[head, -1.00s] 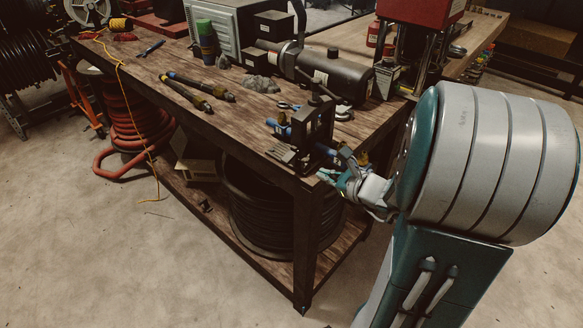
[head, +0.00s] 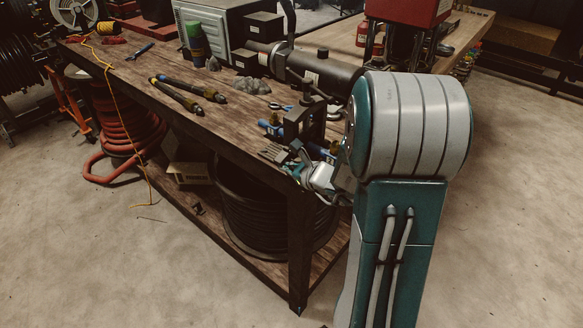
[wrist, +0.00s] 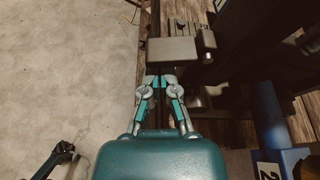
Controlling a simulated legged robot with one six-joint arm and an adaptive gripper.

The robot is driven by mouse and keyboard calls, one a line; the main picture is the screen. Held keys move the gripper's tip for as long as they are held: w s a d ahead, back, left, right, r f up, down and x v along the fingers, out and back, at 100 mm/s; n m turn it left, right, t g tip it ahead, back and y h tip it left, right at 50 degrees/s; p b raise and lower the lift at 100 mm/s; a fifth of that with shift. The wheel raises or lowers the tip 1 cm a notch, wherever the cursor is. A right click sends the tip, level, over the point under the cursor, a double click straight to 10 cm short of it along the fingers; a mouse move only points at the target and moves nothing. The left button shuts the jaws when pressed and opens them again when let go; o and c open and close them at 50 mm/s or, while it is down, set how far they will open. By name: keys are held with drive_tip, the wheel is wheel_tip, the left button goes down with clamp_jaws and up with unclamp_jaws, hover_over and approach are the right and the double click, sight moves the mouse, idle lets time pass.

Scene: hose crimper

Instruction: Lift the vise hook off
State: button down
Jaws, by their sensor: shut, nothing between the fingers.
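The dark vise (head: 303,125) stands at the near corner of the workbench, with a blue-handled tool (head: 272,124) beside it. My gripper (head: 300,152) is low at the bench edge, just in front of the vise. In the wrist view, my gripper (wrist: 160,77) has its teal fingers drawn together and empty. Their tips are right beside a grey block (wrist: 172,51) that appears to belong to the vise; I cannot tell whether they touch it. I cannot pick out the hook clearly in either view.
A hose coil (head: 262,205) sits on the lower shelf. The floor (head: 90,270) in front is clear.

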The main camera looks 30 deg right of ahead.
drive_tip(key=shift+a, duration=0.25)
drive_tip(key=shift+d+r, duration=0.1)
drive_tip(key=shift+d, duration=0.2)
drive_tip(key=shift+s+a+r+m+y, duration=0.1)
drive_tip(key=shift+a+m+y, duration=0.2)
drive_tip(key=shift+m, duration=0.1)
